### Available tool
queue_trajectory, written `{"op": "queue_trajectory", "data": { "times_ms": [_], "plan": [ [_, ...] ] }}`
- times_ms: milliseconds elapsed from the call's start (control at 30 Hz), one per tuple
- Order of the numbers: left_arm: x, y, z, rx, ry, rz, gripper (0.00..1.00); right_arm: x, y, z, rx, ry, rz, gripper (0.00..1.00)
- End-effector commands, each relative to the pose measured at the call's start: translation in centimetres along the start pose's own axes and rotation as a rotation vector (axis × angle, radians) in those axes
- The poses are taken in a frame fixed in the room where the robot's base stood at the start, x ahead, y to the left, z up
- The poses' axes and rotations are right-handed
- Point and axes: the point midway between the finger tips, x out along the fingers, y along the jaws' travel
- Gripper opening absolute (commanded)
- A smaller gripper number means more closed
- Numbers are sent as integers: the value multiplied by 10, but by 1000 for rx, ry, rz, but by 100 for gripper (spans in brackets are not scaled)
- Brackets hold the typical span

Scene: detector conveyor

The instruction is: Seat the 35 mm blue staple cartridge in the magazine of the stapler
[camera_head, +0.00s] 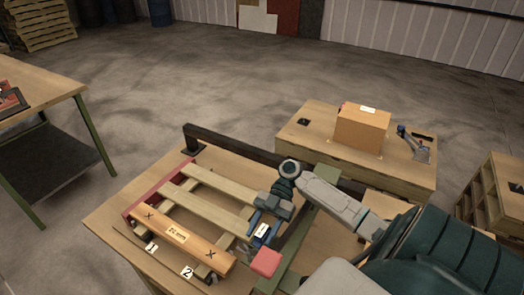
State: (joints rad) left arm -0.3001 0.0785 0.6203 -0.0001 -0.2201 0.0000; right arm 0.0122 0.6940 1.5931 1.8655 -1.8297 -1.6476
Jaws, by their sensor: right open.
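My right arm comes in from the lower right, and my open right gripper (262,222) points down over the front table. A blue part with a white label (262,231) is right at its fingertips; I cannot tell whether the fingers touch it, or whether it is the cartridge or part of the stapler. A pinkish-red block (265,262) is just in front of it. A grey and dark tool (414,144) lies on the back table at the right; it may be a stapler, but is too small to tell. My left gripper is not in view.
Pale wooden slats (205,212) and a marked orange-brown board (180,241) lie on the front table (105,217). A dark bar (235,144) runs along its back edge, and a green rail (300,232) crosses it. A cardboard box (362,128) stands on the back table.

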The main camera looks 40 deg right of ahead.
Motion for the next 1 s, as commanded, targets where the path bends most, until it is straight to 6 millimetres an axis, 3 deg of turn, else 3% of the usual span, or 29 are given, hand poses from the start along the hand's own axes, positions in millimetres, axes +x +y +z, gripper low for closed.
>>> {"op": "queue_trajectory", "data": {
  "times_ms": [133, 267, 700, 1000],
  "plan": [
    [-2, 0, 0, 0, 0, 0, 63, -2, 0, -3, 0, -1, 0, 43],
    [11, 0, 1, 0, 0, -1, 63, -18, 0, 3, 1, -4, 1, 43],
    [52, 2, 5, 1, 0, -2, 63, -105, 0, 1, 0, -3, 1, 43],
    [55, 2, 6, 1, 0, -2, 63, -121, 0, -2, 0, 0, 0, 43]
  ]
}}
